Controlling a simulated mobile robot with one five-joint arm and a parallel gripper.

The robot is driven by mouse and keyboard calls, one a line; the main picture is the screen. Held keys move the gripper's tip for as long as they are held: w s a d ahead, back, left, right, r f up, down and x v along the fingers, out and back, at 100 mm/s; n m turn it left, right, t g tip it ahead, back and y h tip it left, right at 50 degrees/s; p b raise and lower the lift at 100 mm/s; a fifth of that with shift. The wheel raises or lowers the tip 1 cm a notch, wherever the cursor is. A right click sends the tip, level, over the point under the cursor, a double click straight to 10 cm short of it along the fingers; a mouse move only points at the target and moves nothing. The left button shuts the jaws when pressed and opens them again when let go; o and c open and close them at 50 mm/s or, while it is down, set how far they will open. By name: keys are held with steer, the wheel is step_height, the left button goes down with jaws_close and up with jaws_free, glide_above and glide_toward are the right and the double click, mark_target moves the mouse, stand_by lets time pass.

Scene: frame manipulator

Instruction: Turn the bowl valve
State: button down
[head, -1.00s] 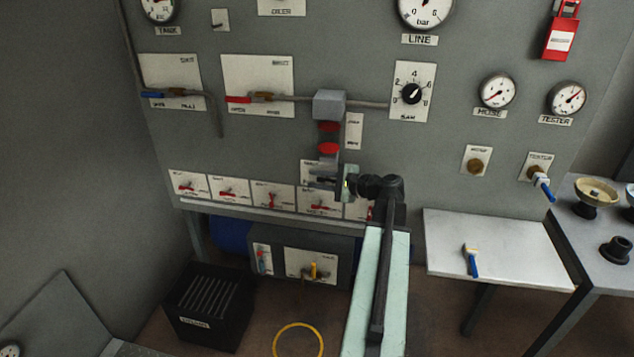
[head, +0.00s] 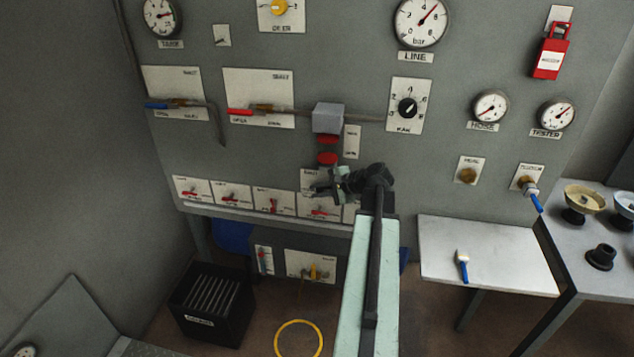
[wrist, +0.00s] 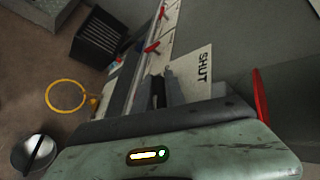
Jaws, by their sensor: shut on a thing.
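The bowl valve's white plate (head: 309,178) sits on the grey panel below a grey block with a red bowl (head: 328,158). The plate, lettered SHUT (wrist: 195,80), also shows in the wrist view. My gripper (head: 326,188) is at the front of this plate and covers much of it. It also shows in the wrist view (wrist: 165,91), with its dark fingers close together beside the plate. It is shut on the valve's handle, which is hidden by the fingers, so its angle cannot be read.
Several small red-handled valves (head: 231,197) line the panel's lower edge to the left. A pipe runs above, with a red lever (head: 240,112). A white side table (head: 500,265) with a brush (head: 462,268) stands to the right. A black crate (head: 212,305) stands on the floor.

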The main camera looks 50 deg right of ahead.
mark_target(328, 187)
steer(key=c, duration=1.7)
jaws_free()
steer(key=p+v, duration=0.4)
steer(key=v, duration=0.3)
steer(key=shift+w+r, duration=0.1)
steer(key=shift+s+d+r, duration=0.1)
steer(key=shift+s, duration=0.4)
